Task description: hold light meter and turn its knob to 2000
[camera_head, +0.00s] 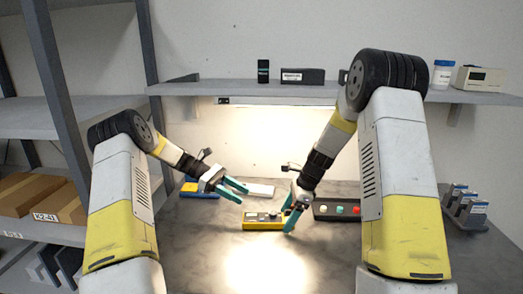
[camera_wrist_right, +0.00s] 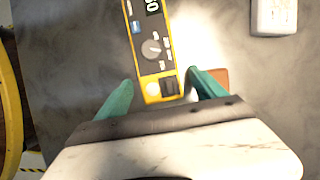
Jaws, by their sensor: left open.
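The light meter (camera_head: 263,225), a yellow-edged device with a dark face, lies flat on the grey table in the head view. In the right wrist view the light meter (camera_wrist_right: 137,47) shows part of a display, a round grey knob (camera_wrist_right: 151,49), and a white button and a black part at its near end. The knob's setting is too small to read. My right gripper (camera_head: 289,212) is open at the meter's right end. In the wrist view its teal fingers (camera_wrist_right: 160,82) stand on either side of that end, with gaps. My left gripper (camera_head: 234,190) is open and empty, behind and left of the meter.
A blue and yellow device (camera_head: 198,190) and a white item (camera_head: 260,189) lie behind. A dark box with coloured buttons (camera_head: 337,209) is close on the right. A rack (camera_head: 466,210) stands far right. The table in front of the meter is clear.

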